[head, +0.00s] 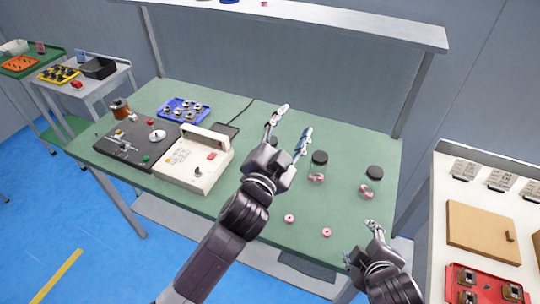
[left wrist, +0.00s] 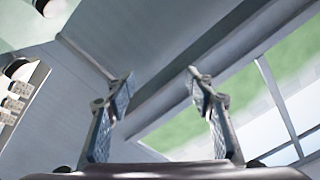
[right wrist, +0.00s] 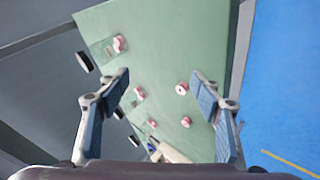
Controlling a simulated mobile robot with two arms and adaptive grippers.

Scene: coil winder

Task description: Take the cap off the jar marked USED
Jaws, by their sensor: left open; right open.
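Two clear jars with black caps stand upright on the green bench: a middle jar (head: 317,176) and a right jar (head: 366,188). Both hold pink rings, and their black caps (head: 320,157) (head: 375,172) are on. Another dark cap (head: 273,141) shows partly behind my left gripper. I cannot read which jar is marked USED. My left gripper (head: 292,122) is open and empty above the bench, left of the middle jar. My right gripper (head: 360,242) is open and empty near the front right edge, in front of the right jar. The right wrist view shows a black cap (right wrist: 84,62).
Two pink rings (head: 289,218) (head: 326,232) lie loose near the front of the green bench (head: 350,150). A white box with a handle (head: 195,160), a dark winder (head: 135,140) and a blue tray (head: 184,109) occupy its left side. A shelf (head: 330,22) runs above the back.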

